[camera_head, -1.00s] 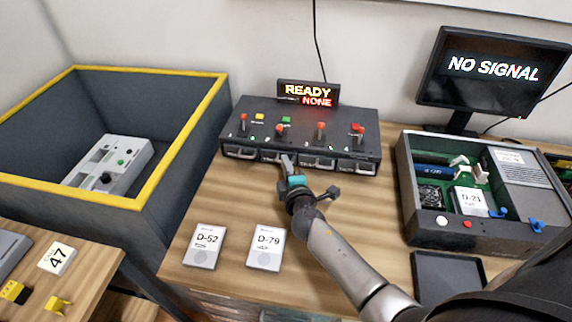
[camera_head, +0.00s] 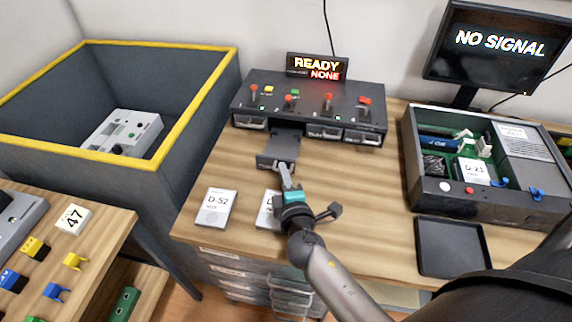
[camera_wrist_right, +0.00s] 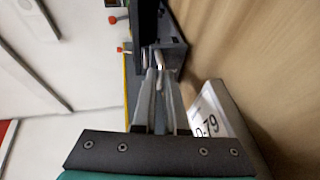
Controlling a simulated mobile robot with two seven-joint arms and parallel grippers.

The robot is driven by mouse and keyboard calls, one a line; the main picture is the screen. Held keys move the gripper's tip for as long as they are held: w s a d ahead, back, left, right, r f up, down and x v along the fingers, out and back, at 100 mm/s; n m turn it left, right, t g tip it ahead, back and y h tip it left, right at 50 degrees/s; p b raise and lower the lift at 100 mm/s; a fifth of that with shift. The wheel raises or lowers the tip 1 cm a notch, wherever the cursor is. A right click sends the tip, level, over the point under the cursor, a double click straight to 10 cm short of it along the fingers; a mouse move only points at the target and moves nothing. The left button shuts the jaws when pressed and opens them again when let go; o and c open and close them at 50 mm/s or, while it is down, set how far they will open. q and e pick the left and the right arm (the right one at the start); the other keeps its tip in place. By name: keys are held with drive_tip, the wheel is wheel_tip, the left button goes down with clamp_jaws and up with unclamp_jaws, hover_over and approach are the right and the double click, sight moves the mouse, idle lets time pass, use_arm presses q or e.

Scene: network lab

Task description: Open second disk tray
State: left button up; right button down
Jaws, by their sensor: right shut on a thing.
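The dark disk unit (camera_head: 350,105) stands at the back of the wooden table, with several trays along its front and red levers on top. The second disk tray from the left (camera_head: 283,143) is pulled out toward me and looks empty. My right gripper (camera_head: 285,172) is at the tray's front, shut on its handle. In the right wrist view the gripper fingers (camera_wrist_right: 157,90) meet at the handle (camera_wrist_right: 158,58). My left gripper is not in view.
Disk D-52 (camera_head: 215,208) lies on the table, and disk D-79 (camera_head: 265,212) lies partly hidden under my right gripper. A black tray (camera_head: 450,248) and an open case (camera_head: 425,185) are at right. A sign (camera_head: 317,67) reads READY NONE.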

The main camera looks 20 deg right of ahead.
drive_tip(key=shift+w, duration=0.1)
drive_tip(key=shift+d, duration=0.1)
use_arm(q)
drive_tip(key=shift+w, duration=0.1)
use_arm(e)
drive_tip(key=c, duration=1)
unclamp_jaws()
drive_tip(key=shift+w, duration=0.1)
drive_tip(key=shift+o, duration=0.2)
drive_tip(key=b+v, duration=0.1)
drive_tip(key=v, duration=1.3)
drive_tip(key=shift+b, duration=0.4)
drive_tip(key=shift+s+r, duration=0.1)
drive_tip(key=shift+s, duration=0.2)
drive_tip(key=shift+s+r, duration=0.1)
drive_tip(key=shift+s, duration=0.2)
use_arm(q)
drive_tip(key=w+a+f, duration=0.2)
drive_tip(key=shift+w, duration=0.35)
